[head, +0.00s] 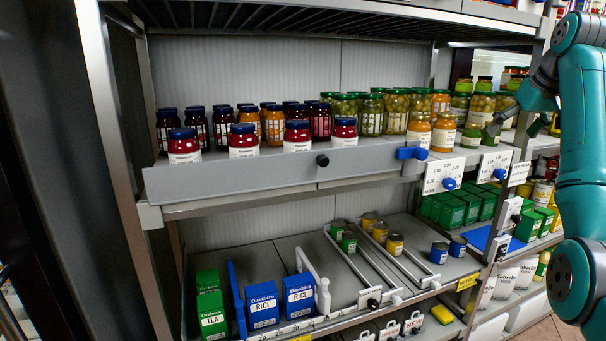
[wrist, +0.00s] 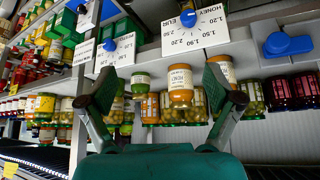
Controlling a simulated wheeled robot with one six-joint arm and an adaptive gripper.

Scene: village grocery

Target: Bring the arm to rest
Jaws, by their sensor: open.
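My arm (head: 582,140) is teal and stands at the right edge of the head view, bent at a joint near the top. My gripper (head: 514,124) is in front of the right-hand shelf bay, near the green-lidded jars. In the wrist view my gripper (wrist: 158,78) has its two dark fingers spread wide with nothing held. A jar with an orange lid and white label (wrist: 180,86) shows between the fingers, beyond them. I cannot tell how far the fingertips are from the jars.
Jars with blue lids (head: 297,135) and a grey front rail (head: 270,172) line the upper shelf. Price cards with blue knobs (head: 443,176) stick out at its right end. Below are blue rice boxes (head: 262,305), green tea boxes (head: 211,312) and small tins (head: 395,244).

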